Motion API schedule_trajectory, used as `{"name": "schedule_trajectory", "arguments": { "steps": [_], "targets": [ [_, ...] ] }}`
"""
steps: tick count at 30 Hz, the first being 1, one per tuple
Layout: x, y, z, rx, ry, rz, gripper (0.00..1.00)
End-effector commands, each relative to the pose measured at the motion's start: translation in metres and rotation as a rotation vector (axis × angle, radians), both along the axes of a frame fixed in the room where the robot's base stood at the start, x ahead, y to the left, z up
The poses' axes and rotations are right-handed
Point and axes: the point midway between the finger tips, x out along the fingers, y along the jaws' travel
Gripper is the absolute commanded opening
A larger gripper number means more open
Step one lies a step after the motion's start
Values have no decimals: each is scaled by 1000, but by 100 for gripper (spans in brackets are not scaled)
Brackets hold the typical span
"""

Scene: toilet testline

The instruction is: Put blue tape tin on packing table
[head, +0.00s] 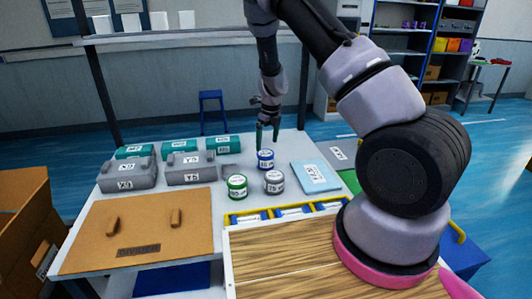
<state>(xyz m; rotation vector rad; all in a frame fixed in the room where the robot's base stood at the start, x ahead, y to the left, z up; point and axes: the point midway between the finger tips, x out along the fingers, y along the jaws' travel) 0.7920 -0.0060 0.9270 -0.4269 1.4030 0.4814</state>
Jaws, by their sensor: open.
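A blue-banded tin (265,159) with a pale lid stands upright on the white table (216,199); I take it for the blue tape tin. My gripper (267,137) is open and points down at the tin's top, its fingertips at or just behind the upper edge. Whether the fingers touch the tin or stand around it I cannot tell. Nothing shows held between them. No label in view tells which surface is the packing table.
A green tin (237,186) and a grey tin (274,182) stand just in front of the blue one. Grey cases (190,168) and teal cases (180,146) are left, a light-blue box (315,177) right. A brown divider board (145,225) lies front left.

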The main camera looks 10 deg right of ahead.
Motion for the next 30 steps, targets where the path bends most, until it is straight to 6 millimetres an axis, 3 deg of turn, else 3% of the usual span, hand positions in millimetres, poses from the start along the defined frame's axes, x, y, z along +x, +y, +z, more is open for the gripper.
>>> {"name": "schedule_trajectory", "arguments": {
  "steps": [6, 13, 16, 23, 30],
  "targets": [
    [-3, -1, 28, 0, 0, 0, 100],
    [-5, -2, 38, 5, -3, 10, 100],
    [-8, -2, 60, 29, -19, 69, 100],
    [-41, -4, 166, 102, -143, 424, 100],
    [-103, -15, 275, 69, -341, 879, 100]
  ]
}}
